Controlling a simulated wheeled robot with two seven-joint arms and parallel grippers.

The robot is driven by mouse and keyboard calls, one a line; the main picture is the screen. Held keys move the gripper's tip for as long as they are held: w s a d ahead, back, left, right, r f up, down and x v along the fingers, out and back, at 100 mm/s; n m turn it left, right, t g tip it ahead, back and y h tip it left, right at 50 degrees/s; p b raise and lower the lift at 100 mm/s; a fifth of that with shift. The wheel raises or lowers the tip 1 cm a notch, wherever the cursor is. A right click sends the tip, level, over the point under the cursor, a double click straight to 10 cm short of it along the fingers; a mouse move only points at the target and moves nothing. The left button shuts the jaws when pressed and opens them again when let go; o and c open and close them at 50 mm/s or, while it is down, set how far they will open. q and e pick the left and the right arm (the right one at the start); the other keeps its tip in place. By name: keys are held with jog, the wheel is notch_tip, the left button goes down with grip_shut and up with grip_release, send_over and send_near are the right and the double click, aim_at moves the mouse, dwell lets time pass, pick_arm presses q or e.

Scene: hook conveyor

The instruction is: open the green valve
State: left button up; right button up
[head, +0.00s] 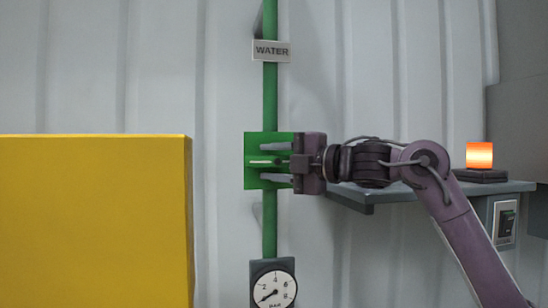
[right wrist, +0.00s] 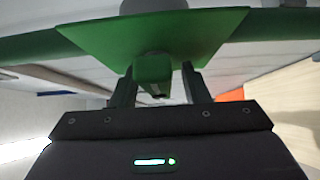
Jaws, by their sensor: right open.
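The green valve is on a vertical green pipe (head: 270,95) in the head view. Its square green plate (head: 252,180) sits behind my right gripper (head: 275,163), and a thin pale-green handle edge (head: 262,162) shows between the fingers. My right gripper comes in from the right with its fingers spread, one above and one below the handle. In the right wrist view the green plate (right wrist: 215,32) spans the top and the green handle (right wrist: 152,68) lies between the two dark fingers of the gripper (right wrist: 158,88). Contact cannot be told. My left gripper is out of view.
A large yellow block (head: 95,220) fills the lower left. A WATER sign (head: 271,51) is above the valve and a round gauge (head: 272,290) below. A grey shelf (head: 385,194) with an orange lamp (head: 479,156) is at right, above a switch box (head: 505,222).

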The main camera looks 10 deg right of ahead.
jog(key=shift+s+d, duration=0.15)
jog(key=shift+c, duration=0.3)
grip_shut()
jog(key=shift+r, duration=0.1)
